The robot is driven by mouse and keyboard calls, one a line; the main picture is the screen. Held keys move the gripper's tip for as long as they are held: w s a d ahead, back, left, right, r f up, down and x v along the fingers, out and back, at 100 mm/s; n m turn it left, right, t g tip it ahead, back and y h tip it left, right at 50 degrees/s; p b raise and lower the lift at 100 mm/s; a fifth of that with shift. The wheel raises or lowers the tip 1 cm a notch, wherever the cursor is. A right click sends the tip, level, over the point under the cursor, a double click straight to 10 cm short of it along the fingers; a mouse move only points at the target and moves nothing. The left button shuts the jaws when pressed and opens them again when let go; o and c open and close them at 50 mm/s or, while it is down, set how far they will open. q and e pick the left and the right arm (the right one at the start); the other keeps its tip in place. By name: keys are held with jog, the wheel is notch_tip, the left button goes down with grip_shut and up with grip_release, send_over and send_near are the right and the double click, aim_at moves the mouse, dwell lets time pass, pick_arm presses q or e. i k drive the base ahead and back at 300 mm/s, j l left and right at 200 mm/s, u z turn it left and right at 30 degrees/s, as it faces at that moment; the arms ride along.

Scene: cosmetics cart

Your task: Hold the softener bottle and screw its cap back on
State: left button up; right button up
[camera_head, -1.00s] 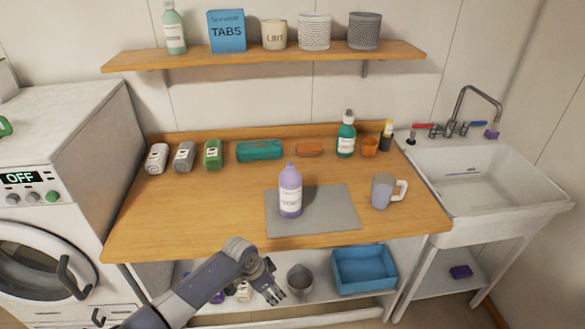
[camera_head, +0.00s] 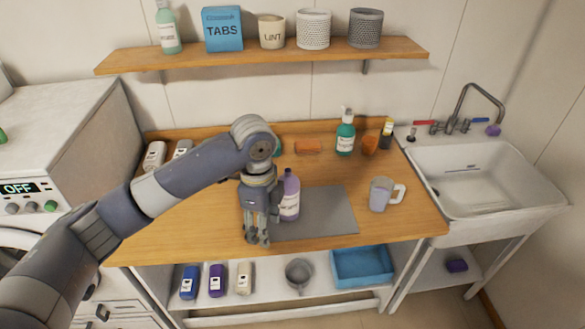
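The softener bottle (camera_head: 290,202), lilac with a white label, stands upright on the grey mat (camera_head: 335,212) on the wooden counter. Its narrow neck points up; I cannot tell whether a cap is on it, and I cannot make out a separate cap for certain. My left gripper (camera_head: 257,241) points down just left of the bottle, in front of part of the bottle's left side and the mat's left edge. It holds nothing that I can see. Its fingers are close together in this view, and their opening is unclear. My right gripper is not in view.
A mug (camera_head: 380,194) stands right of the mat. A green pump bottle (camera_head: 345,135), an orange cup (camera_head: 369,146) and a sponge (camera_head: 308,146) are at the back. My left arm covers the counter's left part.

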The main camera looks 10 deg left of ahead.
aim_at(290, 205)
jog(key=i, duration=1.3)
